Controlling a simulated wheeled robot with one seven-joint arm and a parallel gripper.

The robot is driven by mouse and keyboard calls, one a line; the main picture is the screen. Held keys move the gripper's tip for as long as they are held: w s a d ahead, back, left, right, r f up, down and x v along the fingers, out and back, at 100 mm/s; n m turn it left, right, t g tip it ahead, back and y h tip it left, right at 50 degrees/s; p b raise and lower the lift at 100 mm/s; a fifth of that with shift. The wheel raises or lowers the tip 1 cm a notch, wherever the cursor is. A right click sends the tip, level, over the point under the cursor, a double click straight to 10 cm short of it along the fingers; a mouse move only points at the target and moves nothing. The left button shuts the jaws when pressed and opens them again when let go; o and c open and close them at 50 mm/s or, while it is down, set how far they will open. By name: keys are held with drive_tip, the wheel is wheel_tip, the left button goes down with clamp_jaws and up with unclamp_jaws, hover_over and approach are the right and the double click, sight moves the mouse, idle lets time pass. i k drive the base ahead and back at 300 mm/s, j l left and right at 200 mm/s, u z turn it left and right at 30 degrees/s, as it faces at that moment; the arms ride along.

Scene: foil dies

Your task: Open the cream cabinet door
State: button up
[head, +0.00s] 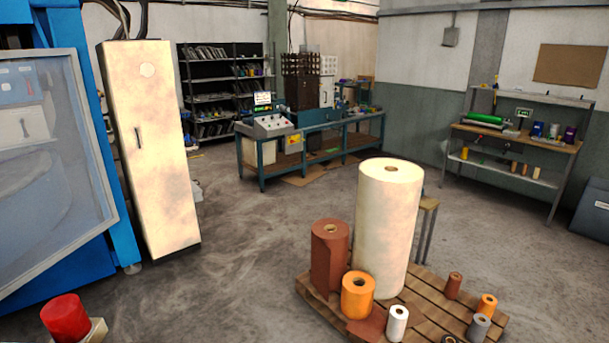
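The cream cabinet (150,150) stands upright at the left, tall and narrow, beside a blue machine. Its door (160,185) faces me and looks shut. A small dark vertical handle (138,137) sits near the door's left edge, a little above mid-height. My gripper does not show in the head view.
The blue machine (120,215) with a clear panel fills the left edge. A red button (65,317) is at the bottom left. A pallet (440,318) with several rolls stands right of centre. The grey floor (235,250) before the cabinet is clear. A blue workbench (262,165) stands behind.

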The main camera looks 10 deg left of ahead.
sight(142, 74)
drive_tip(key=i+j+u, duration=0.25)
drive_tip(key=i+u, duration=0.15)
drive_tip(key=i, duration=0.15)
drive_tip(key=i+u, duration=0.35)
drive_tip(key=i, duration=0.2)
drive_tip(key=i+u, duration=0.4)
drive_tip(key=i, duration=0.15)
drive_tip(key=i+l+u, duration=0.4)
drive_tip(key=i, duration=0.15)
drive_tip(key=i+j+u, duration=0.25)
drive_tip(key=i, duration=0.45)
drive_tip(key=i+u, duration=0.25)
drive_tip(key=i, duration=0.45)
drive_tip(key=i+u, duration=0.25)
drive_tip(key=i, duration=0.5)
drive_tip(key=i+l+u, duration=0.2)
drive_tip(key=i, duration=0.5)
drive_tip(key=i+u, duration=0.15)
drive_tip(key=i, duration=0.5)
drive_tip(key=i+l+u, duration=0.15)
drive_tip(key=i, duration=0.45)
